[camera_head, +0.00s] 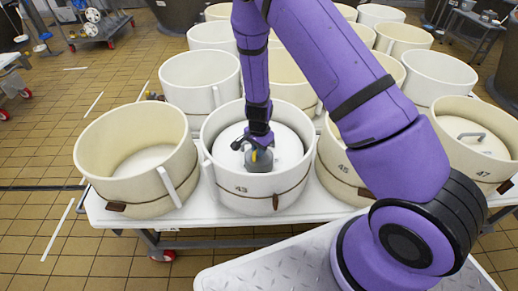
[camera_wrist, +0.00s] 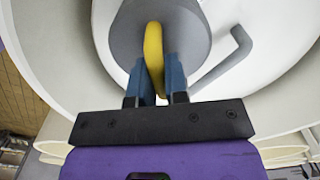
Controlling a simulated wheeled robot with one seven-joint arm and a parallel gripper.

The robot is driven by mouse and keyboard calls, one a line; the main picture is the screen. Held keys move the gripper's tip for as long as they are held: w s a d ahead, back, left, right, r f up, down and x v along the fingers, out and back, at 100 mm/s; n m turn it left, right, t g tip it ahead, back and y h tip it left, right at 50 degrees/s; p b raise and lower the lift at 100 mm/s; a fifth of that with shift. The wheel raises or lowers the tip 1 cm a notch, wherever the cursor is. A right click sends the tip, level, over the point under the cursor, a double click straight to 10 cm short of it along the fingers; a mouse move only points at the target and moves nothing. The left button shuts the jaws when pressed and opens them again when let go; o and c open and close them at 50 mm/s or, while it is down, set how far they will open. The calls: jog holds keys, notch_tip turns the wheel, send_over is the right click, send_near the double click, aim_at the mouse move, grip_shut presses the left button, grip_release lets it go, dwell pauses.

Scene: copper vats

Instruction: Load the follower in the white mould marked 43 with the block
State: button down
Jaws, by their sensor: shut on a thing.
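The white mould marked 43 (camera_head: 235,188) stands at the front middle of the white table, its open top facing up. Inside it lies a white follower (camera_head: 290,148). The follower's bent grey handle (camera_wrist: 238,50) shows beside the block in the wrist view. The grey round block (camera_head: 262,163) has a yellow handle (camera_wrist: 153,48) and is inside the rim, over the follower. My gripper (camera_head: 259,146) is shut on the yellow handle, a finger on each side. I cannot tell whether the block's underside touches the follower.
An open mould (camera_head: 140,181) stands close on the left. Mould 45 (camera_head: 337,178) is close on the right, partly behind my arm. Mould 47 (camera_head: 481,168) at far right holds a follower with a grey handle. More moulds crowd behind. The tiled floor at left is mostly clear.

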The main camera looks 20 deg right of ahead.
jog(key=shift+f, duration=0.65)
dwell(0.8)
jog(key=c, duration=1.1)
grip_release()
jog(key=shift+o, duration=0.2)
jog(key=shift+r, duration=3.5)
